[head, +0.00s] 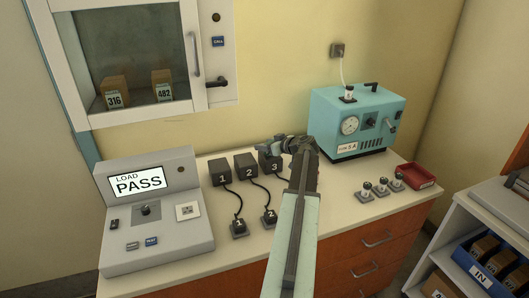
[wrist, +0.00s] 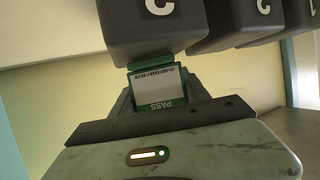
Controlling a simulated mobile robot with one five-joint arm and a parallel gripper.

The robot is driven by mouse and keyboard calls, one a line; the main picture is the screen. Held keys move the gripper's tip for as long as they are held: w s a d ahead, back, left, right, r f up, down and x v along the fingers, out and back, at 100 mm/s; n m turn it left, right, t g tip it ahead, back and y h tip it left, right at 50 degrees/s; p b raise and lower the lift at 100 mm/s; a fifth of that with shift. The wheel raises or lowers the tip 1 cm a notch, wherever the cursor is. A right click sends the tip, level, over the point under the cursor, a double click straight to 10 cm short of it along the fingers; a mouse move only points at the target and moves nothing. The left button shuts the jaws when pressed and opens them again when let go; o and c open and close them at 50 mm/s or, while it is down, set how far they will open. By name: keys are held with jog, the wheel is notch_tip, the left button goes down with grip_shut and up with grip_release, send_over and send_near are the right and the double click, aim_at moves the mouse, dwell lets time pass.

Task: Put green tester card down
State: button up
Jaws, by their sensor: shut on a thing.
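The green tester card (wrist: 158,88) shows in the wrist view, with a white label reading PASS upside down and a barcode. My gripper (wrist: 156,112) is shut on it. The card's far end meets or passes beneath the dark block numbered 3 (wrist: 155,28); I cannot tell whether they touch. In the head view my gripper (head: 279,146) is at block 3 (head: 268,162), at the back of the counter, and the arm and gripper hide the card there.
Blocks 2 (head: 245,166) and 1 (head: 220,172) stand left of block 3, with cables to small plugs in front. A grey load tester (head: 155,240) reading PASS is at left. A teal fuse tester (head: 352,118) and red tray (head: 416,177) are at right.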

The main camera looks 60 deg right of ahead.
jog(key=shift+f, duration=0.25)
jog(key=o, duration=1.4)
jog(key=shift+c, duration=0.2)
jog(key=shift+r, duration=0.1)
jog(key=shift+s+r+p, duration=0.15)
jog(key=shift+r+p, duration=0.15)
jog(key=shift+p, duration=0.15)
jog(key=p+v, duration=0.4)
jog(key=v, duration=0.7)
jog(key=shift+s+a, duration=0.2)
jog(key=shift+s, duration=0.15)
